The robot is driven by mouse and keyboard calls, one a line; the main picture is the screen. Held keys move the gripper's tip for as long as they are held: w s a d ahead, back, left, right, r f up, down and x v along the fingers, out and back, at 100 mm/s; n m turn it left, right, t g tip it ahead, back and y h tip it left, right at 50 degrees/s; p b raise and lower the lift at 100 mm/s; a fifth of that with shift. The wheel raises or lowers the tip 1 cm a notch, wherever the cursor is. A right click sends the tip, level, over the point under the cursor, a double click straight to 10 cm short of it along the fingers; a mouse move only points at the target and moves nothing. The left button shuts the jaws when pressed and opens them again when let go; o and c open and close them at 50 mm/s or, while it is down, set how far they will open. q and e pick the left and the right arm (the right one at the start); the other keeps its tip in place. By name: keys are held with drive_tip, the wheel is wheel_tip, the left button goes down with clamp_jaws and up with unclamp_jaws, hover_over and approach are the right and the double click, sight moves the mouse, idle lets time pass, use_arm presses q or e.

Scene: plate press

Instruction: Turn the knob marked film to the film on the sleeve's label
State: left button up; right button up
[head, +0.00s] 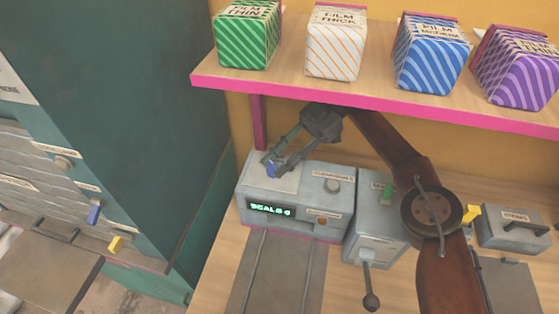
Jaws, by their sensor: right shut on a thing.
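On the shelf stand striped sleeves with labels: a green sleeve (247,40) reading film thin, a white and orange sleeve (336,48) reading film thick, a blue sleeve (430,60) whose film word is hard to read, and a purple sleeve (513,72) with a partly cut label. My left gripper is not in view.
The pink-edged shelf (390,110) overhangs behind. A teal cabinet (130,90) stands at left.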

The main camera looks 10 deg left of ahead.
drive_tip(key=shift+r, duration=0.2)
drive_tip(key=o, duration=0.7)
drive_tip(key=shift+c, duration=0.2)
drive_tip(key=o, duration=0.5)
drive_tip(key=shift+f, duration=0.15)
drive_tip(key=shift+c, duration=0.2)
